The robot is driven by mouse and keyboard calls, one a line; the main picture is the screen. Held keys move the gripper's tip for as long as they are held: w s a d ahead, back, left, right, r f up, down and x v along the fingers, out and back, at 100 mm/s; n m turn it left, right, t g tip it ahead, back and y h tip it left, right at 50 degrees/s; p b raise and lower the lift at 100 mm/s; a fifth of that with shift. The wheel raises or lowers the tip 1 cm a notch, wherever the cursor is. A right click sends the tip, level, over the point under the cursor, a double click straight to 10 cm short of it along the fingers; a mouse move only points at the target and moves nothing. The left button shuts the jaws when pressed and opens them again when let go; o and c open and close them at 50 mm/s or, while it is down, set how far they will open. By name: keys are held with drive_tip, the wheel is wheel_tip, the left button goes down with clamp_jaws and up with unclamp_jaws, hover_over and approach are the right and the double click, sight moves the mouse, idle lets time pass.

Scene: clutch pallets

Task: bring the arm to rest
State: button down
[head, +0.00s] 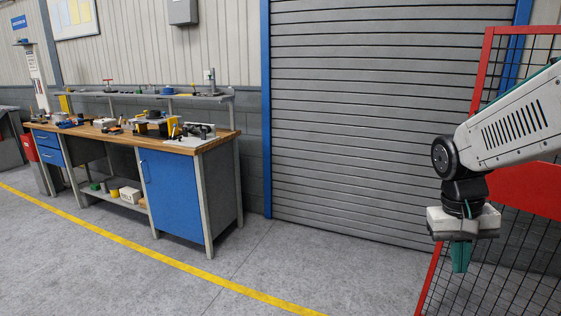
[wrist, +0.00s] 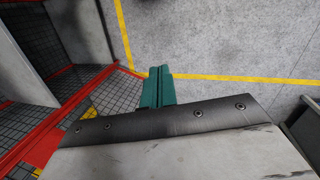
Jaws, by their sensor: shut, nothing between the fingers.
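My gripper (head: 460,257) hangs at the right of the head view, pointing down, with its green fingers together and nothing between them. The white arm reaches in from the right edge above it. In the wrist view the green fingers of my gripper (wrist: 159,72) lie side by side, closed, over the grey floor. No object is in contact with the fingers in either view.
A red-framed mesh fence (head: 430,280) stands behind my arm; it also shows in the wrist view (wrist: 68,135). A workbench (head: 215,140) with tools stands at the left. A roller door (head: 370,110) fills the back. Open floor (head: 260,260) with a yellow line lies between.

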drive_tip(key=s+a+r+n+t+y, duration=0.1)
drive_tip(key=s+a+r+n+t, duration=0.2)
drive_tip(key=s+a, duration=0.8)
drive_tip(key=shift+s+a+r+n+y, duration=0.35)
drive_tip(key=shift+s+r, duration=0.3)
drive_tip(key=shift+s, duration=0.6)
drive_tip(key=shift+d, duration=0.2)
